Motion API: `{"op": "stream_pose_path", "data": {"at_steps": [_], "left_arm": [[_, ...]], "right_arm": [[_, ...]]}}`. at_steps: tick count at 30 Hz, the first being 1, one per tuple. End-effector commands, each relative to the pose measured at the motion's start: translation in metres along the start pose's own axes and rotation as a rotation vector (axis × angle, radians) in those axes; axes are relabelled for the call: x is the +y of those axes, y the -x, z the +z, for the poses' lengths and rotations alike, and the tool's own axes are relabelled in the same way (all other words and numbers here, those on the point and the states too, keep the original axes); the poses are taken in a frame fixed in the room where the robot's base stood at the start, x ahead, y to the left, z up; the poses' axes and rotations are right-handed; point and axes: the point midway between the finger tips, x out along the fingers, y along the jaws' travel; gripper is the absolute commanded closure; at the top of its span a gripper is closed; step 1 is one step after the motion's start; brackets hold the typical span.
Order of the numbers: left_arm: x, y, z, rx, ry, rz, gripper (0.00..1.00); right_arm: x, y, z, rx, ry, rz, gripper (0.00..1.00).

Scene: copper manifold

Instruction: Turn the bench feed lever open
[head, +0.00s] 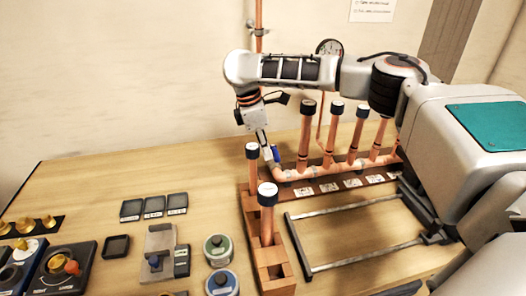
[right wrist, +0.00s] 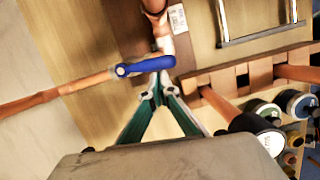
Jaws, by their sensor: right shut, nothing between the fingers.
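The blue feed lever (head: 275,153) sits on the copper pipe at the left end of the manifold (head: 330,170). In the right wrist view the lever (right wrist: 145,66) lies roughly along the feed pipe (right wrist: 60,91), with its pivot at the left end. My right gripper (head: 265,147) reaches down beside the lever. In the right wrist view its fingertips (right wrist: 158,88) are together, with nothing between them, just below the lever's free end. I cannot tell whether they touch it. My left gripper is not in view.
Several upright copper stubs with dark caps (head: 308,107) rise from the manifold. A wooden block (head: 276,272) holds two capped tubes (head: 268,195) near the gripper. A metal frame (head: 300,250) lies to the right. Tins (head: 218,249) and small trays (head: 154,206) stand left.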

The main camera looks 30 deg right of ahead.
Motion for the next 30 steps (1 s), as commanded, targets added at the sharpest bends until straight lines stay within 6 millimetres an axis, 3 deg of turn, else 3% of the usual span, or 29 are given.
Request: {"op": "stream_pose_path", "data": {"at_steps": [14,30], "left_arm": [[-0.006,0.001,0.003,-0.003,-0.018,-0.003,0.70],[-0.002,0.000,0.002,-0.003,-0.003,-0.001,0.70]], "right_arm": [[-0.002,-0.002,0.017,-0.001,0.123,0.032,1.00],[0.001,-0.004,0.016,-0.008,0.120,0.034,1.00]]}}
